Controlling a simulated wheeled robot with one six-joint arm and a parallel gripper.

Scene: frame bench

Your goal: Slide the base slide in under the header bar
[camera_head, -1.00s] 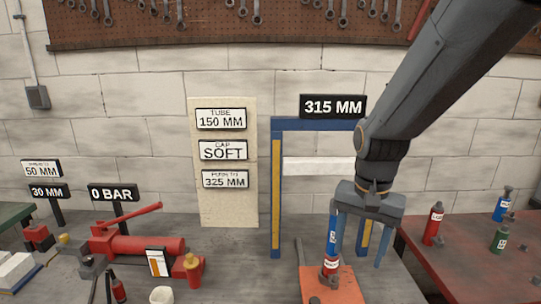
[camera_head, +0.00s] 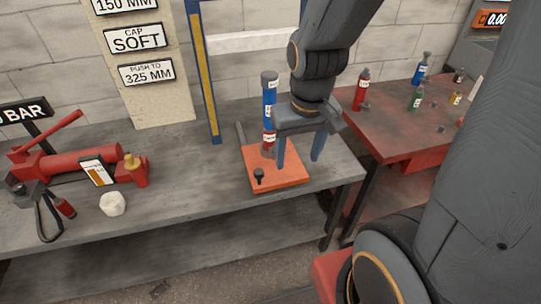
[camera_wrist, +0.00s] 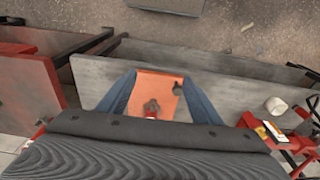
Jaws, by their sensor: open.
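The base slide (camera_head: 285,178) is an orange plate near the bench's front edge, with a black knob (camera_head: 259,176) at its front left. An upright blue-and-red cylinder with a grey top (camera_head: 270,95) stands toward its back. My gripper (camera_head: 299,160) is open, pointing down, right of the cylinder. In the wrist view, the orange plate (camera_wrist: 150,84) shows between my gripper's fingers (camera_wrist: 158,77); I cannot tell whether they touch it.
The grey bench (camera_head: 180,190) is mostly clear left of the slide. A red side table (camera_head: 400,125) with several small bottles is to the right, past a gap.

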